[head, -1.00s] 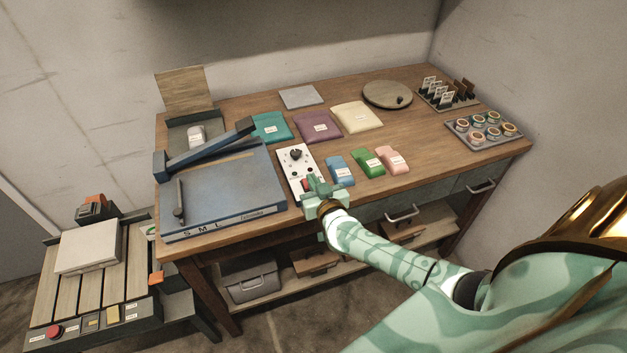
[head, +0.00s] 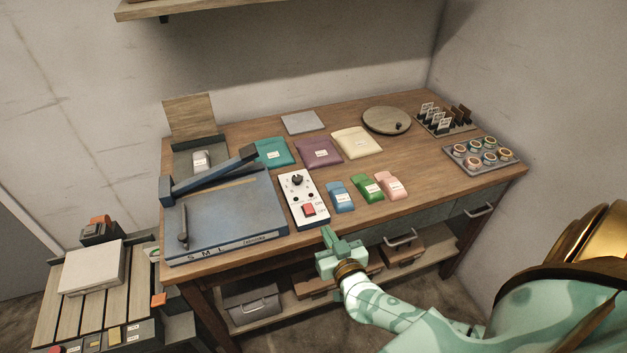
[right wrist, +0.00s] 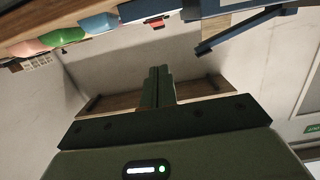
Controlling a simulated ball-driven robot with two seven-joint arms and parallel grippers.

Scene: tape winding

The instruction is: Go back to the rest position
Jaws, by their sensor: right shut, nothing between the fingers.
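My right gripper (head: 330,240) is shut and empty in the head view. It hangs in front of the workbench's front edge, just below the white control box (head: 304,198) with a dark knob and a red switch. In the right wrist view, the gripper's fingers (right wrist: 158,82) are pressed together with nothing between them. The wooden workbench (head: 420,165) stands beyond the gripper, which looks clear of it. My left gripper is not in view.
A blue cutting board (head: 225,215) with a lever arm lies at the bench's left. Blue (head: 340,196), green (head: 367,188) and pink (head: 391,186) items lie right of the control box. A drawer handle (head: 400,240) sticks out near my gripper. A slatted conveyor (head: 120,300) stands at lower left.

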